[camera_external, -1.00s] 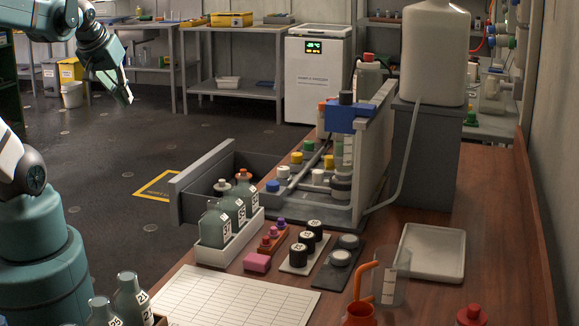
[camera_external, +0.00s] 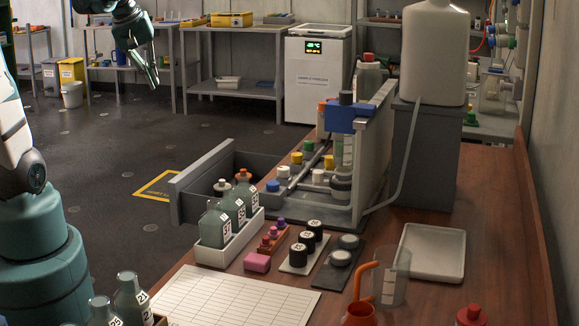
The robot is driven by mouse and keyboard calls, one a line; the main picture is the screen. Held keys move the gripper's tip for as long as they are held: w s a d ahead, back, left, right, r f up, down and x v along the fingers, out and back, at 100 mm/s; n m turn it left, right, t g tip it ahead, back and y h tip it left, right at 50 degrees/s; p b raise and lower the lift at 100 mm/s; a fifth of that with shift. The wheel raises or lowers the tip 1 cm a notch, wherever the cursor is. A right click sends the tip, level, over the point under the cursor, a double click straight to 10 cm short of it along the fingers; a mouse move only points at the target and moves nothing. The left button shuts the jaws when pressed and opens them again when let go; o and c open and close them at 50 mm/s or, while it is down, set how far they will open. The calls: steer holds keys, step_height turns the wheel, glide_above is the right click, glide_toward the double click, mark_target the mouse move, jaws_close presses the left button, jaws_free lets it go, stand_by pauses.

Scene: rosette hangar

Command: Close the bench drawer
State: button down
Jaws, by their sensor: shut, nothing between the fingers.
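The bench drawer (camera_external: 188,188) is grey and stands pulled out from the left side of the wooden bench. Its flat front panel faces left, and its inside shows behind the panel. My gripper (camera_external: 154,82) is shut and empty. It hangs in the upper left of the picture, pointing down, above and beyond the drawer in the picture and apart from it. Whether the drawer has a handle cannot be seen.
A white rack of labelled bottles (camera_external: 228,236) stands at the bench edge beside the drawer. A grey unit with coloured-cap vials (camera_external: 318,176) stands behind it. A white freezer (camera_external: 317,75) and side tables are at the back. The floor (camera_external: 90,165) left of the drawer is clear.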

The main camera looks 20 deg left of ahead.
steer(key=w+a+f+n+g, duration=0.15)
steer(key=w+f+n, duration=0.25)
steer(key=w, duration=0.8)
steer(key=w+a+f+n+g+h, duration=0.1)
steer(key=w+f+n, duration=0.3)
steer(key=w+f, duration=0.7)
steer(key=w+a+f+n+g+h, duration=0.2)
steer(key=w+a+f+n, duration=0.1)
steer(key=w+f, duration=0.8)
step_height(320, 180, down, 4)
steer(key=shift+a+r+n+p, duration=0.1)
steer(key=shift+a+n+p, duration=0.3)
steer(key=shift+a, duration=0.2)
steer(key=d+f+b, duration=0.3)
steer(key=d+f, duration=0.4)
steer(key=f, duration=0.2)
steer(key=shift+d+f, duration=0.15)
steer(key=shift+d, duration=0.25)
steer(key=shift+d, duration=0.1)
steer(key=d, duration=3.5)
